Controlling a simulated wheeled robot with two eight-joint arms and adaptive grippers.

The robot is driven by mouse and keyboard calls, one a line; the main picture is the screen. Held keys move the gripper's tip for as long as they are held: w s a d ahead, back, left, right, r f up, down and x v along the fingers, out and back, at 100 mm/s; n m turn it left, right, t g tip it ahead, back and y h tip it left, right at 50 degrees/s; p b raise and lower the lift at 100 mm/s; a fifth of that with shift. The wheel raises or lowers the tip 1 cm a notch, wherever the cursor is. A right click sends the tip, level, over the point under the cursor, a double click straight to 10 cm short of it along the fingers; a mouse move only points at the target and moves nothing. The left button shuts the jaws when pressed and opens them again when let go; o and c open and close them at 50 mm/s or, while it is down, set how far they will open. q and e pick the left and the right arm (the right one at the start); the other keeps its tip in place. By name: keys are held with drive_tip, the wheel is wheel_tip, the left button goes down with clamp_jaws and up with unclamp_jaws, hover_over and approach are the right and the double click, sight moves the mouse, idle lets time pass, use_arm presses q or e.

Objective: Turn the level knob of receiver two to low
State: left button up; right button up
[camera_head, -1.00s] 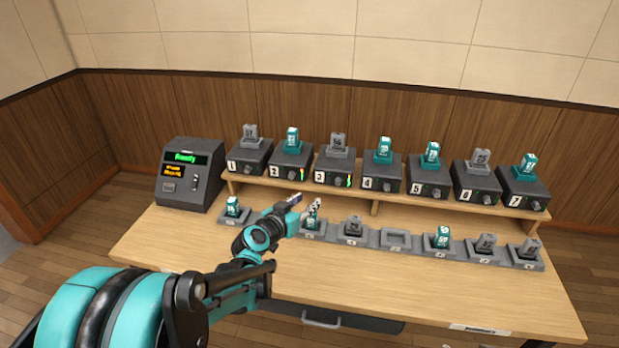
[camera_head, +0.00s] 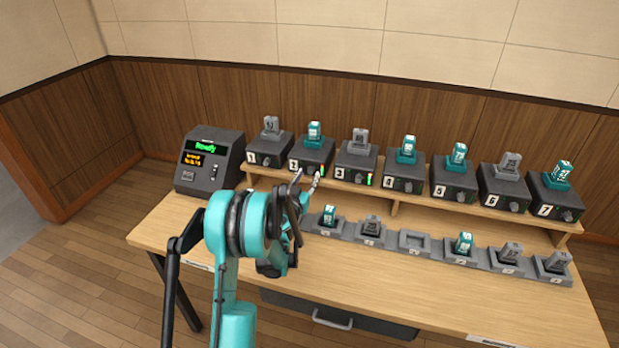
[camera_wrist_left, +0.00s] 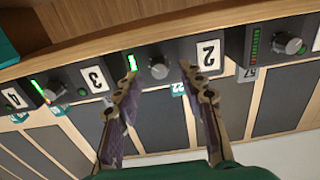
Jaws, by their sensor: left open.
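Receiver two (camera_head: 312,157) is a dark box on the raised shelf, with a teal pack on top and a white "2" on its front. Its round grey level knob (camera_wrist_left: 159,68) shows in the left wrist view between the "2" label (camera_wrist_left: 207,55) and a lit green level strip (camera_wrist_left: 131,63). In the head view my gripper makes the knob hard to make out. My left gripper (camera_head: 308,183) is open and empty in front of receiver two. In the wrist view its fingertips (camera_wrist_left: 164,84) lie either side of the knob; I cannot tell whether they touch it.
Receiver one (camera_head: 269,148) and receiver three (camera_head: 356,160) stand close on either side. Several more receivers continue right along the shelf. A row of grey docks (camera_head: 414,243) with packs lies below on the desk. A dark display unit (camera_head: 208,163) stands at the left.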

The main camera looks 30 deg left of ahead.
use_arm(q)
drive_tip(key=shift+x, duration=0.85)
clamp_jaws()
